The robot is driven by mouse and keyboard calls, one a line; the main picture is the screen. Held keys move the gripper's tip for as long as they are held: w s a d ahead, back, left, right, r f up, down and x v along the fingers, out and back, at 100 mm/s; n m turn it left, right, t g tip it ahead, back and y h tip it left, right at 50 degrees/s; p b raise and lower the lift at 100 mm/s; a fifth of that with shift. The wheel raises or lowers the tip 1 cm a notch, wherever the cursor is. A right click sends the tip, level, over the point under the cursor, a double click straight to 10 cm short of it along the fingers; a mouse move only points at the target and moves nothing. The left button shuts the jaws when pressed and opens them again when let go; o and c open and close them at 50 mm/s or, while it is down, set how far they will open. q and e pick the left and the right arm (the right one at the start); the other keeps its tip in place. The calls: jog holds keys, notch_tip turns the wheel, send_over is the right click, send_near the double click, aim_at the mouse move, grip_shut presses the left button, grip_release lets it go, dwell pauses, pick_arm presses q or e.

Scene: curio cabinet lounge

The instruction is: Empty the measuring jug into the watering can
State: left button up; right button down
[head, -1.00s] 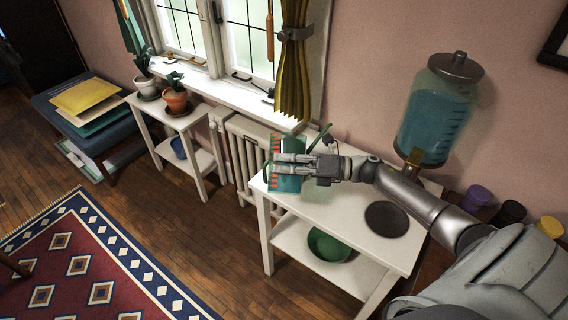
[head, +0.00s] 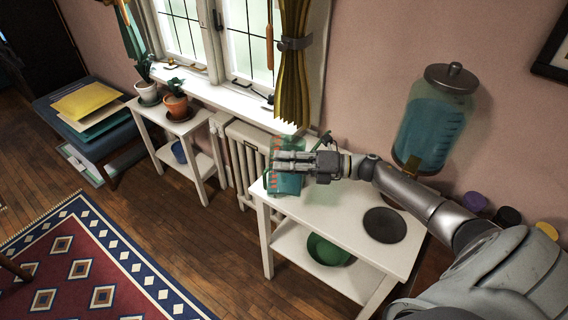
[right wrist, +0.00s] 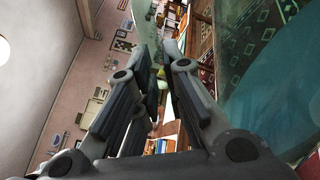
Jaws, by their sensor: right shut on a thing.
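The measuring jug (head: 287,186) is see-through with orange marks and holds teal liquid. It is at the far left end of the white table, partly hidden by my right gripper; I cannot tell whether it touches the top. My right gripper (head: 279,163) is shut on it. In the right wrist view, my gripper (right wrist: 158,52) has a large teal see-through surface to its right, seemingly the jug (right wrist: 270,75). A small dark green part shows behind my gripper in the head view; I cannot tell if it belongs to the watering can. My left gripper is out of view.
The white table (head: 335,222) has a dark round disc (head: 384,225) on top and a green bowl-like thing (head: 328,250) on its shelf. A blue-filled dispenser (head: 433,125) stands at the right. A radiator (head: 246,160) and curtain (head: 293,75) are behind.

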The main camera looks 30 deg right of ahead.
aim_at(285, 146)
jog(key=shift+w+d+r, duration=0.15)
jog(key=shift+w+r, duration=0.05)
jog(key=shift+r, duration=0.25)
jog(key=shift+r+m, duration=0.25)
jog(key=shift+m, duration=0.05)
jog(key=shift+w+d+r+p, duration=0.2)
jog(key=shift+r+p, duration=0.1)
jog(key=shift+p, duration=0.1)
jog(key=shift+r+m, duration=0.1)
jog(key=shift+m, duration=0.2)
jog(key=shift+w+r, duration=0.1)
dwell(0.4)
jog(key=shift+w+d+r+m, duration=0.15)
jog(key=shift+r+m, duration=0.1)
jog(key=shift+m, duration=0.05)
jog(key=shift+w+d+r, duration=0.15)
jog(key=shift+w+r, duration=0.05)
jog(key=shift+r, duration=0.05)
dwell(0.8)
